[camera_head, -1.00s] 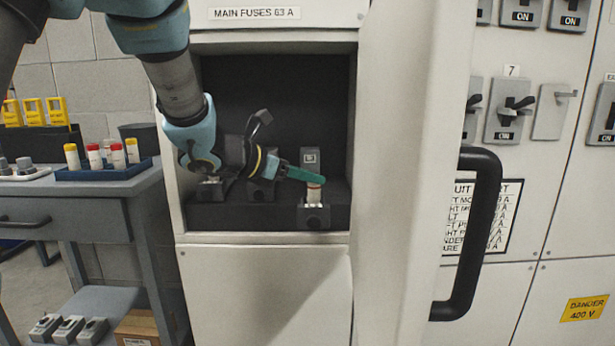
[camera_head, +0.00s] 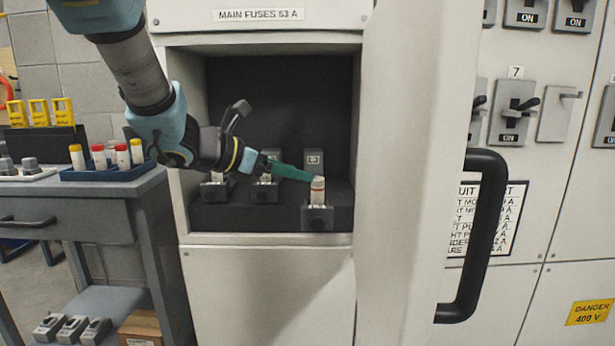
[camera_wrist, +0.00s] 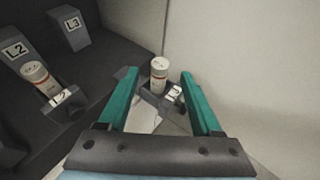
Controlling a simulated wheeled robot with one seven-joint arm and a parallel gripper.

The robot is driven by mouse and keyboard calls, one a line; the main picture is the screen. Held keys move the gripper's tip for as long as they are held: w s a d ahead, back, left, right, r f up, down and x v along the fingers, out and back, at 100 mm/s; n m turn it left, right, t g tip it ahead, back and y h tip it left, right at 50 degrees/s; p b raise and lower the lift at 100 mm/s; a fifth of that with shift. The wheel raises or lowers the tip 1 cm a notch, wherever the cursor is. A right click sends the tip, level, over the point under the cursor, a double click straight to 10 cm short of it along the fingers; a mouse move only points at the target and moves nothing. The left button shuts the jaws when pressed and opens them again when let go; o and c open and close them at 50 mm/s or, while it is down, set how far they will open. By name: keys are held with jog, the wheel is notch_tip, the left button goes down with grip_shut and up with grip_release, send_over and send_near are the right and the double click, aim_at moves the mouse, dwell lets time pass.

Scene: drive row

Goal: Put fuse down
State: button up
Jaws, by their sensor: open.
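A white fuse (camera_head: 318,190) with a thin red band stands upright in the right holder (camera_head: 317,219) inside the open cabinet recess. It also shows in the wrist view (camera_wrist: 159,76), in front of my gripper and between the lines of its fingers. My gripper (camera_head: 311,178) has its green fingers spread, reaching in from the left with the tips close to the fuse's top. In the wrist view, the open gripper (camera_wrist: 159,78) has a clear gap on both sides of the fuse, and nothing is clamped. The exact depth between tips and fuse is hard to tell.
Another fuse (camera_wrist: 38,76) sits in the holder by the L2 label. The middle and left holders are partly behind my arm. The open cabinet door with its black handle (camera_head: 475,235) stands to the right. A blue tray (camera_head: 110,174) of capped fuses is on the left bench.

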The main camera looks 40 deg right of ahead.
jog(key=s+v, duration=0.1)
jog(key=v, duration=0.6)
jog(key=w+a+f+n+t+y, duration=0.3)
jog(key=w+a+f+n+t, duration=0.15)
jog(key=w+a+n, duration=0.65)
jog(key=w+a+f+n+t+y, duration=0.3)
jog(key=w+a+n+t+y, duration=0.25)
jog(key=n, duration=0.85)
jog(key=s+a+f+n+g+y, duration=0.15)
jog(key=a+f+n, duration=0.25)
jog(key=a+n, duration=0.45)
jog(key=s+a+f+n+g+y, duration=0.1)
jog(key=a+f+n+y, duration=0.25)
jog(key=a+n, duration=0.5)
jog(key=s+a+f+n+g, duration=0.4)
jog(key=s+n, duration=0.6)
jog(key=n, duration=0.2)
jog(key=shift+f, duration=0.25)
jog(key=shift+g, duration=0.25)
